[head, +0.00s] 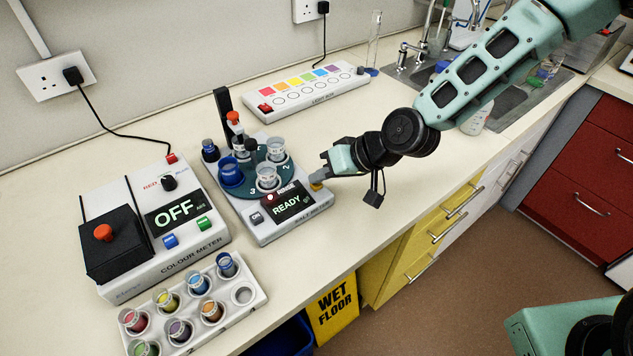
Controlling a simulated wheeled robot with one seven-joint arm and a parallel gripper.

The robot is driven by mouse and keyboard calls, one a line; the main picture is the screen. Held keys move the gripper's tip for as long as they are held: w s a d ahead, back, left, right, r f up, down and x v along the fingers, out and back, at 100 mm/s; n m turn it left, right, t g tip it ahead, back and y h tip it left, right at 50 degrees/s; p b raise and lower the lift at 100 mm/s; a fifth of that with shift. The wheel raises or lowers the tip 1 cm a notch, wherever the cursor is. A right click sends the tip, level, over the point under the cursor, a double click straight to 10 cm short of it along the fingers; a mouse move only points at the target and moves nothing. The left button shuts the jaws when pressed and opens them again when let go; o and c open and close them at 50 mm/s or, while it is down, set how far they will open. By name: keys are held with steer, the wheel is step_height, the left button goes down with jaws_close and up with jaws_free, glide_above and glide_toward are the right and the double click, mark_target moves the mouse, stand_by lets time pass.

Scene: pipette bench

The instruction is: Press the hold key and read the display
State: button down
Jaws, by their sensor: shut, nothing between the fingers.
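A white meter (262,235) with a round teal carousel stands mid-bench. Its front label seems to read "salt meter". Its display (293,203) reads "READY" in pale letters, with a small mark beside it. A small dark key (257,218) lies left of the display and a red button (269,198) above it; their lettering is too small to read, so I cannot tell which is the hold key. My gripper (317,182) is shut and empty at the meter's right end. A yellowish patch shows at its fingertips; whether they touch the meter is unclear.
A colour meter (130,265), display (180,212) reading "OFF", stands left with blue and green keys. A white rack (238,311) of coloured vials lies in front. A light box (305,101) is behind. Clear bench (380,220) lies right of the meter, below my arm.

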mark_target(321, 185)
steer(key=shift+r+p, duration=0.8)
steer(key=shift+r, duration=0.1)
step_height(321, 185, up, 6)
steer(key=p, duration=0.4)
steer(key=shift+p, duration=0.4)
stand_by(0.4)
steer(key=s+d+r+n+g+h+b, duration=0.1)
steer(key=s+d+r+h, duration=0.1)
steer(key=s, duration=0.6)
steer(key=s+d+r+n+g+h+b, duration=0.1)
steer(key=s+d+r+h+b, duration=0.1)
steer(key=s, duration=0.6)
steer(key=s+d+r+g+h+b, duration=0.1)
steer(key=s+d+r+h, duration=0.3)
steer(key=s+d, duration=0.2)
steer(key=shift+s+d+r+n, duration=0.4)
steer(key=shift+s, duration=0.5)
